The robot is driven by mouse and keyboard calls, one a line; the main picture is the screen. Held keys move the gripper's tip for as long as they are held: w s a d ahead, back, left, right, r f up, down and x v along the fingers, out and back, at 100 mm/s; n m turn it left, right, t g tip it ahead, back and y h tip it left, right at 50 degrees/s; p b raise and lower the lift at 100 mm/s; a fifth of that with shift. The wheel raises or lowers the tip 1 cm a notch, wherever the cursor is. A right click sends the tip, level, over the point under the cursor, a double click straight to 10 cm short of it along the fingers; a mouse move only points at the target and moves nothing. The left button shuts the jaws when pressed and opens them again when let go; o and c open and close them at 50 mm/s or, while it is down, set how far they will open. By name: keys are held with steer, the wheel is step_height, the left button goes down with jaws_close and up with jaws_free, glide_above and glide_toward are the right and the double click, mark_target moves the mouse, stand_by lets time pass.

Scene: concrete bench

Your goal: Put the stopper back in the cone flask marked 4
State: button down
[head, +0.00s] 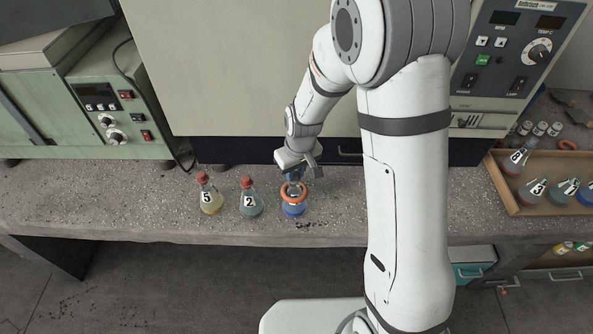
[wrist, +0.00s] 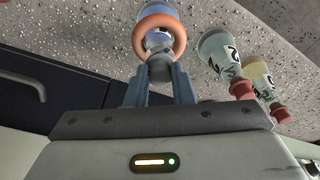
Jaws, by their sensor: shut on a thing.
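My gripper (head: 297,174) is shut on a small grey stopper (wrist: 160,72), which shows between its two fingers in the wrist view. Just beyond the stopper is a cone flask with blue contents (head: 293,209), upright on the bench. An orange ring (head: 294,191) sits around its neck; the ring also shows in the wrist view (wrist: 181,40). The stopper lines up with the flask's mouth, but I cannot tell whether it is seated in it. The flask's number is not readable in either view.
A yellow flask marked 5 (head: 211,204) and a grey-blue flask marked 2 (head: 251,206), both with red stoppers, stand to the left. A wooden tray (head: 515,207) with several flasks is at the right. A large cabinet (head: 240,75) stands behind.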

mark_target(295, 175)
steer(key=shift+f, duration=0.1)
stand_by(0.3)
steer(key=shift+f+b, duration=0.35)
steer(key=shift+b, duration=0.15)
steer(key=c, duration=0.6)
jaws_free()
steer(key=shift+r+p, duration=2.85)
steer(key=shift+r, duration=1.7)
